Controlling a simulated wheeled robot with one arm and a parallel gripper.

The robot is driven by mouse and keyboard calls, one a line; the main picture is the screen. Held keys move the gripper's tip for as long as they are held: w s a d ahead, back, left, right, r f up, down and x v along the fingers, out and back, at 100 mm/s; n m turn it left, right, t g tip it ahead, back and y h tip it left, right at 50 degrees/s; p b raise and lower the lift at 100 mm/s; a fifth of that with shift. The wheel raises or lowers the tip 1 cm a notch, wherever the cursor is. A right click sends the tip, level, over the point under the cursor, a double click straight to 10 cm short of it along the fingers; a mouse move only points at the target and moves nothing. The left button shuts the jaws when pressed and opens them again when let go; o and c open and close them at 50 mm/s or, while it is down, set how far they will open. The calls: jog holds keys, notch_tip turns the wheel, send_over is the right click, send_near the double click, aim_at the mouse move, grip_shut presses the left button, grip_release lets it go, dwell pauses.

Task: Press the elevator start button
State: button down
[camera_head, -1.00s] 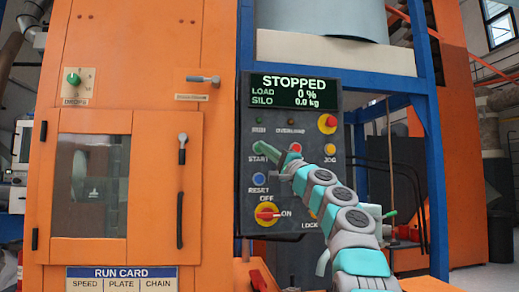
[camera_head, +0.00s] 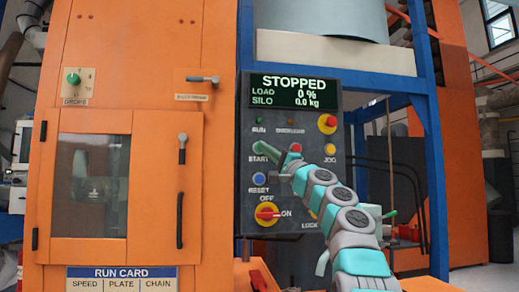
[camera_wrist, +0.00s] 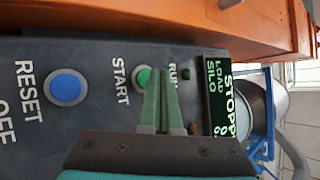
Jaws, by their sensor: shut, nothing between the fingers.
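The green START button (camera_wrist: 143,76) sits on the dark control panel, partly covered by my fingers in the wrist view. In the head view the button (camera_head: 257,147) shows above its START label, with my fingertips over or right beside it. My gripper (camera_head: 263,149) has its green fingers shut together and empty. In the wrist view the fingertips (camera_wrist: 160,72) overlap the button's right edge. I cannot tell whether they touch it. The panel display (camera_head: 295,91) reads STOPPED, load 0 %, silo 0.0 kg.
A blue RESET button (camera_head: 259,179) and a red-and-yellow OFF/ON switch (camera_head: 267,214) lie below START. A red button (camera_head: 327,123) and a yellow JOG button (camera_head: 330,149) are at the right. The orange cabinet (camera_head: 150,30) stands left of the panel.

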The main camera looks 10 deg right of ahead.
jog(key=shift+w+r, duration=0.1)
jog(key=shift+w, duration=0.1)
jog(key=shift+w+p, duration=0.2)
jog(key=shift+p, duration=0.2)
jog(key=shift+w+p, duration=0.4)
jog(key=shift+w, duration=0.05)
dwell(0.4)
jog(key=shift+s, duration=0.1)
jog(key=shift+s+b, duration=0.75)
jog(key=shift+b, duration=0.05)
jog(key=shift+s, duration=0.1)
